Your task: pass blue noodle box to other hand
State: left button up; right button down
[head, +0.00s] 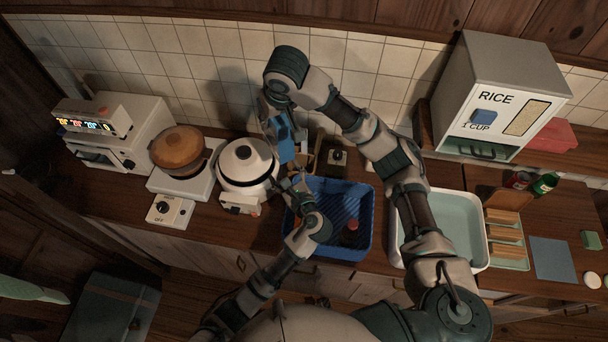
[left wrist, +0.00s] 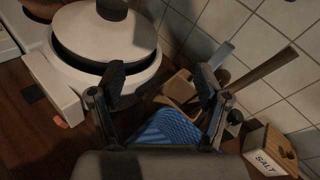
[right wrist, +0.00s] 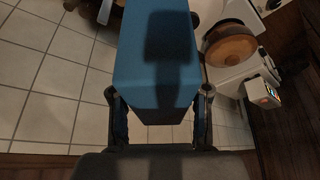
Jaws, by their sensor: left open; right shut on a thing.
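The blue noodle box (head: 287,138) is held up in front of the tiled wall, beside the white rice cooker. My right gripper (head: 270,108) is shut on it. In the right wrist view the box (right wrist: 155,60) fills the upper middle, between the fingers (right wrist: 157,105), with a dark shadow on its face. My left gripper (head: 297,184) is open and empty, below the box and over the edge of the blue basket. In the left wrist view its two fingers (left wrist: 160,85) stand apart, and the box cannot be made out there.
The blue basket (head: 365,213) holds a small red-topped item. The rice cooker (head: 236,178) stands close left of both grippers. A salt box (left wrist: 268,150) and wooden utensil (left wrist: 262,68) are by the wall. A white basin (head: 480,225) and rice dispenser (head: 490,105) are right.

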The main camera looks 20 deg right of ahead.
pick_arm(q)
jog(key=s+d+r+m, duration=0.1)
jog(key=s+d+r, duration=0.2)
jog(key=s, duration=0.2)
jog(key=m+t+y, duration=0.2)
send_near(282, 143)
notch_tip(282, 143, down, 4)
jog(key=w, duration=0.2)
jog(key=x, duration=1.1)
jog(key=shift+w+d+f, duration=0.2)
jog(key=shift+d+f, duration=0.05)
jog(key=shift+d, duration=0.15)
jog(key=c, duration=1.2)
grip_shut()
pick_arm(e)
jog(key=c, duration=1)
grip_release()
jog(key=o, duration=0.5)
jog(key=shift+o, duration=0.2)
